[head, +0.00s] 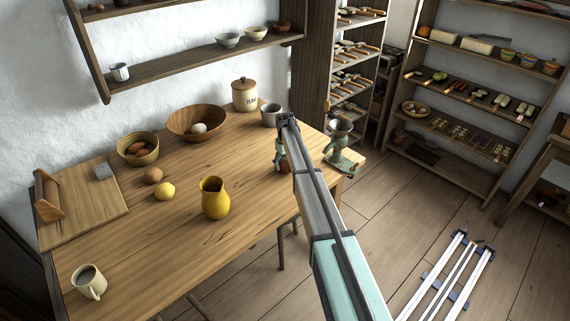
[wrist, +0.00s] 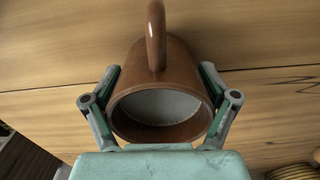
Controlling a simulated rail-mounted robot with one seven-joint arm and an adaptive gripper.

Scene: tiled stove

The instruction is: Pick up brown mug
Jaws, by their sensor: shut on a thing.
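The brown mug (wrist: 180,68) fills the middle of the wrist view, with its rim and pale inside facing the camera and its handle pointing up in the picture. My gripper (wrist: 160,74) is shut on it, one finger on each side of the body. In the head view my gripper (head: 281,158) is over the right part of the wooden table. Only a small brown patch of the mug (head: 284,165) shows there, mostly hidden by my arm. I cannot tell whether the mug touches the table.
A grey mug (head: 271,115) and a lidded jar (head: 244,95) stand behind my gripper. A metal grinder (head: 340,145) is close on the right. A yellow jug (head: 214,198) stands to the left, and a cream mug (head: 90,281) at the front left. The front middle table is clear.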

